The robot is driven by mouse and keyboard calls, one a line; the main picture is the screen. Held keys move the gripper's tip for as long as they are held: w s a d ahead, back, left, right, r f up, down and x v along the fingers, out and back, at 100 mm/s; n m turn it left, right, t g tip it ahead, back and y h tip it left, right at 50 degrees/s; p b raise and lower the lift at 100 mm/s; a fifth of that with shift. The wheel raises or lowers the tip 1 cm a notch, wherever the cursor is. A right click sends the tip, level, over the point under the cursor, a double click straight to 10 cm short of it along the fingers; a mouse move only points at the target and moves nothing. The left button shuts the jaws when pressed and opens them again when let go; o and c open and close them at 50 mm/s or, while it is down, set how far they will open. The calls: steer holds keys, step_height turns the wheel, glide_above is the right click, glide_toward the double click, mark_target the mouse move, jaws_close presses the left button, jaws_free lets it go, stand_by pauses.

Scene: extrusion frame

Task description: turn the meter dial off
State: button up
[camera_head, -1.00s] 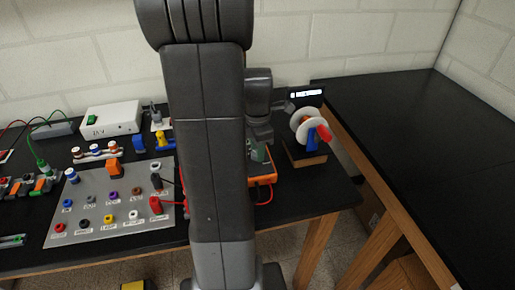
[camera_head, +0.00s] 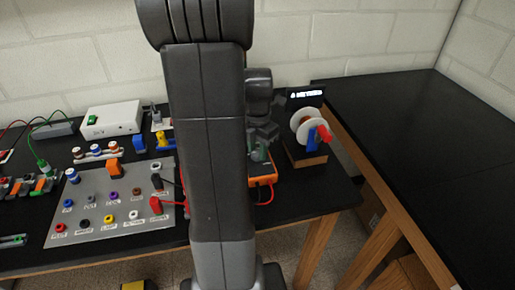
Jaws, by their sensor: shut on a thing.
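The orange meter (camera_head: 264,181) lies on the black bench just right of my arm. My arm hides its left part, and only its right edge and a bit of greenish face show. My gripper (camera_head: 260,150) points down over the meter's face, partly hidden behind my arm. It is shut on the meter's dial, which is too small and covered for its setting to be read.
A spool (camera_head: 309,127) on a wooden base stands right of the meter, before a lit display (camera_head: 306,95). A grey panel (camera_head: 115,205) with coloured sockets lies left. Red and black leads run by the meter. The right-hand bench (camera_head: 420,150) is bare.

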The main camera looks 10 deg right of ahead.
mark_target(258, 152)
steer(key=o, duration=1)
step_height(258, 152, up, 14)
steer(key=shift+f, duration=0.1)
step_height(258, 152, down, 14)
steer(key=shift+r, duration=0.1)
stand_by(0.7)
